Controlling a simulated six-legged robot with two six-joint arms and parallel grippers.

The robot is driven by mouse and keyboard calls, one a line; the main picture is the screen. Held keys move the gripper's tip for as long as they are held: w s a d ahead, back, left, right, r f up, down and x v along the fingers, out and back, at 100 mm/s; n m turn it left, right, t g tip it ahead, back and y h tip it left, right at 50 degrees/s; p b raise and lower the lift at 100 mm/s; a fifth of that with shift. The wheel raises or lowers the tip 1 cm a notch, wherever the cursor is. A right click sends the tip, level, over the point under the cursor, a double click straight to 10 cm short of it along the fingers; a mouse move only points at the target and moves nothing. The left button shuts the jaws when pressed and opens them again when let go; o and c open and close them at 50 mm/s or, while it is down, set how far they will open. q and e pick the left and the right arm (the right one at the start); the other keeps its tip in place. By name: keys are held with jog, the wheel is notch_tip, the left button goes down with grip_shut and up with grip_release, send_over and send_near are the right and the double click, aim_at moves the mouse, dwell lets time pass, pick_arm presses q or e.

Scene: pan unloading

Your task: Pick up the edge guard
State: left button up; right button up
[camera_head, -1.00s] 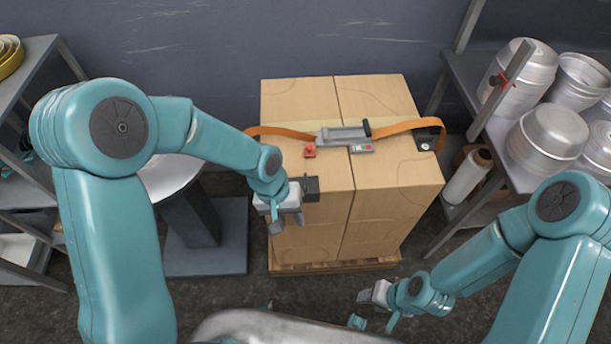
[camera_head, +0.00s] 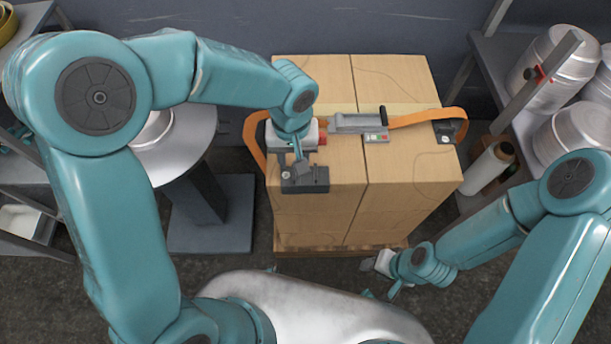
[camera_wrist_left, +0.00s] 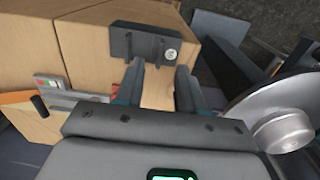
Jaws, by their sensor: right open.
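The edge guard (camera_head: 305,178), a dark block with a pale bolt head, sits at the front left of the carton top. In the left wrist view the edge guard (camera_wrist_left: 145,45) lies just beyond the fingertips. My left gripper (camera_head: 300,155) is over the carton's left side, just behind the guard. In the left wrist view its two fingers (camera_wrist_left: 158,78) are apart, with bare carton showing between them. Whether a finger touches the guard I cannot tell. My right gripper (camera_head: 378,268) is open and empty, low in front of the carton stack.
Cartons (camera_head: 400,80) stand on a pallet (camera_head: 340,251). An orange strap (camera_head: 415,118) and a grey strap tool (camera_head: 360,122) lie across them. Another dark guard (camera_head: 445,131) is at the right edge. A round-topped stand (camera_head: 185,145) is left; a shelf with metal pans (camera_head: 575,140) is right.

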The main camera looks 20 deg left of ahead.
aim_at(294, 174)
pick_arm(q)
jog(key=f, duration=0.7)
jog(key=shift+w+a+f, duration=0.15)
jog(key=shift+w+f, duration=0.1)
jog(key=shift+s, duration=0.1)
grip_shut()
